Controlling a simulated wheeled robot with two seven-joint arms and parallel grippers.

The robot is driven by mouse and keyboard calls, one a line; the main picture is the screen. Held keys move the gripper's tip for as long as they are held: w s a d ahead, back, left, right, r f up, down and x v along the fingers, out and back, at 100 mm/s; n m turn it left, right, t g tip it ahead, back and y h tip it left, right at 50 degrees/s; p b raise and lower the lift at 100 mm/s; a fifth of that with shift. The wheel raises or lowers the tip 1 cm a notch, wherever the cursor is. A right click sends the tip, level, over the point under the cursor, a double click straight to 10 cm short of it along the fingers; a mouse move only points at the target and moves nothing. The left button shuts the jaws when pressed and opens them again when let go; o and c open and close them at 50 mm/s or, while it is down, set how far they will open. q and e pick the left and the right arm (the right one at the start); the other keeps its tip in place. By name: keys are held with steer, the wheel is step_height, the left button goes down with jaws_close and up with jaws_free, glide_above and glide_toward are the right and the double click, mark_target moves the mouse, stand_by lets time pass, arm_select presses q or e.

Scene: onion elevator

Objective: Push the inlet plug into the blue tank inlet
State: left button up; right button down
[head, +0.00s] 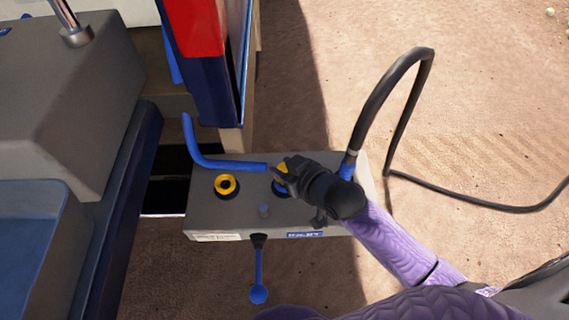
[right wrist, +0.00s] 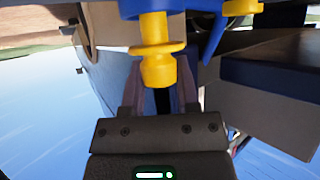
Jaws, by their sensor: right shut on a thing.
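My right gripper (head: 282,174) comes in from the right over the top of the grey box and is shut on the yellow inlet plug (head: 283,168). In the right wrist view the plug (right wrist: 157,68) has a flange and a rounded end between the fingers of the gripper (right wrist: 160,95). Its stem runs up to a blue round part (right wrist: 150,9), which looks like the blue tank inlet (head: 279,188). The gripper hides most of this inlet in the head view. I cannot tell how deep the stem sits. My left gripper is not in view.
The grey box (head: 210,213) also carries a yellow ringed port (head: 227,184), a bent blue pipe (head: 200,155) and a blue lever (head: 258,280). A black hose (head: 378,95) loops up from its right end. Large grey machinery (head: 60,90) stands left. Bare ground lies right.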

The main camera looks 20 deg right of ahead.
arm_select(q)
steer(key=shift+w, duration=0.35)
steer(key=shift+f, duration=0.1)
arm_select(e)
steer(key=shift+f, duration=0.15)
steer(key=shift+f, duration=0.15)
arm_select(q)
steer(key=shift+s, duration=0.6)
arm_select(e)
steer(key=shift+f, duration=0.15)
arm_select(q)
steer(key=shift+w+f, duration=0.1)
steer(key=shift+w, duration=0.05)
arm_select(e)
steer(key=shift+f, duration=0.35)
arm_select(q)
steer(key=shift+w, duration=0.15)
arm_select(e)
steer(key=shift+c, duration=1.3)
jaws_free()
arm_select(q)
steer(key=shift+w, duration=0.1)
